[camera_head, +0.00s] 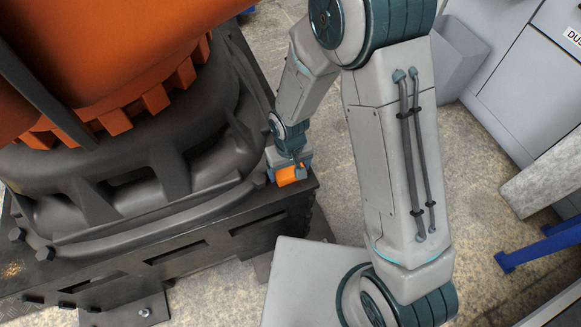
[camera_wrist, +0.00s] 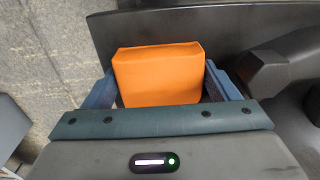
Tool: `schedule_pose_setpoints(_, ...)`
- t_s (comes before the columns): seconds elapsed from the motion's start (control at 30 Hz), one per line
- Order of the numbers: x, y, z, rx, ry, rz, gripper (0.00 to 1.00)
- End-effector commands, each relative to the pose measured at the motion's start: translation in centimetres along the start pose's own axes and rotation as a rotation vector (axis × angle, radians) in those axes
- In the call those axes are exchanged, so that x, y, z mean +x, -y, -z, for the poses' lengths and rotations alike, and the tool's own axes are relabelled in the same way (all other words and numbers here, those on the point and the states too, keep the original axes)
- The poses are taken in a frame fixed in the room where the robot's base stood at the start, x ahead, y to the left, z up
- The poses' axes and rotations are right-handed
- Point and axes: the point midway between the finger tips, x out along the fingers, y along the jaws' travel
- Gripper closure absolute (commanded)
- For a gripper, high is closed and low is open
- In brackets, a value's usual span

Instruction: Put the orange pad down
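The orange pad (camera_head: 287,176) shows in the head view at the near right corner of the dark machine base (camera_head: 215,235). My gripper (camera_head: 291,167) is right at it, at the end of my arm. In the wrist view, the orange pad (camera_wrist: 160,73) sits between the two blue fingers of my gripper (camera_wrist: 160,70). The fingertips appear to touch its left and right sides. The dark base surface (camera_wrist: 225,32) lies behind and below the pad. I cannot tell whether the pad rests on that surface or is held just above it.
A large orange machine body (camera_head: 110,60) rises from the base at the left, with bolts along the base's edge. Grey cabinets (camera_head: 530,85) and a blue metal frame (camera_head: 540,245) stand at the right. Speckled floor (camera_head: 470,180) lies between.

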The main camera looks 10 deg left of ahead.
Motion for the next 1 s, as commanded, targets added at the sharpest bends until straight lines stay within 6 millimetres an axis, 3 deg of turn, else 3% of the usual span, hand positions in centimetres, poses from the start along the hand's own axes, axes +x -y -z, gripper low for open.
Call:
schedule_pose_setpoints(0.03,0.8,0.0,-0.5,0.001,0.013,0.0,0.01)
schedule_pose_setpoints(0.2,-0.7,0.0,-0.5,0.001,0.014,0.0,0.0)
schedule_pose_setpoints(0.5,-8.0,0.0,-0.2,0.001,0.006,0.0,0.0)
schedule_pose_setpoints(0.7,-11.3,0.0,-0.1,0.0,0.007,0.0,0.0)
schedule_pose_setpoints(1.0,-12.6,0.0,-0.2,0.0,0.009,0.0,0.0)
